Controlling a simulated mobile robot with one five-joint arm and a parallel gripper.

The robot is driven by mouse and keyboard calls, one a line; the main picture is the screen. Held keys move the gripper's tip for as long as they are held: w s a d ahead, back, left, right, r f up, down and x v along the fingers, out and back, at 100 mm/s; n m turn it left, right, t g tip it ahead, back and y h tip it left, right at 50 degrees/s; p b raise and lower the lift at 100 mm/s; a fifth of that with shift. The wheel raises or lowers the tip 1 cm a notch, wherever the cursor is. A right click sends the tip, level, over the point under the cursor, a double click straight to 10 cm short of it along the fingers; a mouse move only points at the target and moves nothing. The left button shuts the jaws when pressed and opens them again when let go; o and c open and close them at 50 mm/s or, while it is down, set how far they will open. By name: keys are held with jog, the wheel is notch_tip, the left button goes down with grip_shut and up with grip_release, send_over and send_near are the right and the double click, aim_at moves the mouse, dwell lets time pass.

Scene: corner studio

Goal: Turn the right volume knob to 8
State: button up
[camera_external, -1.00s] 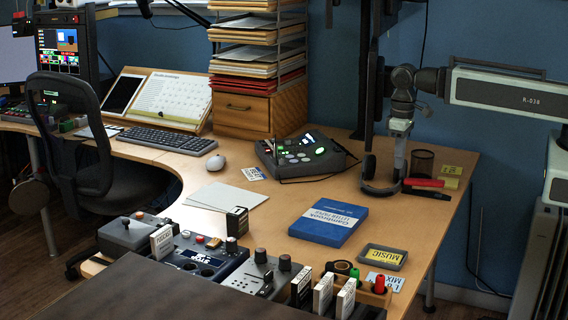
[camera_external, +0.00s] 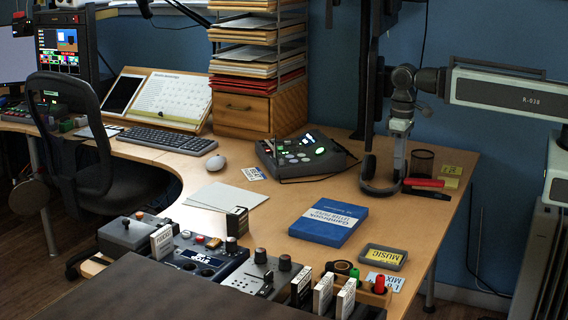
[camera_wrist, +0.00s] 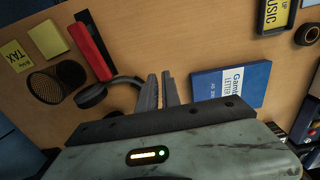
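A dark grey control box (camera_external: 240,278) with two dark round knobs stands at the front middle of the desk in the external view. The right knob (camera_external: 285,262) stands beside the left knob (camera_external: 260,256); its setting is too small to read. The box does not show clearly in the wrist view. My gripper (camera_wrist: 164,76) points down over the desk, with a narrow gap between its fingers and nothing in it. In the external view it is at the back right by the headphones, far from the knobs.
A blue book (camera_external: 328,222) lies between my gripper's side and the control box. Headphones (camera_external: 381,185), a mesh cup (camera_external: 422,163) and a music tray (camera_external: 383,257) are on the right. Upright cards (camera_external: 323,292) stand beside the box.

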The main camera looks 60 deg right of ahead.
jog(key=o, duration=0.5)
jog(key=shift+n, duration=0.3)
jog(key=shift+o, duration=0.8)
jog(key=shift+n, duration=0.6)
jog(key=w+a+n, duration=1.7)
jog(key=w+a, duration=0.1)
jog(key=w, duration=0.4)
jog(key=n, duration=0.6)
send_over(260, 249)
jog(key=shift+a+f+b, duration=0.15)
jog(key=shift+f+b, duration=0.25)
jog(key=shift+a, duration=0.15)
jog(key=f+b, duration=0.8)
jog(key=shift+d, duration=0.2)
jog(key=shift+r, duration=0.1)
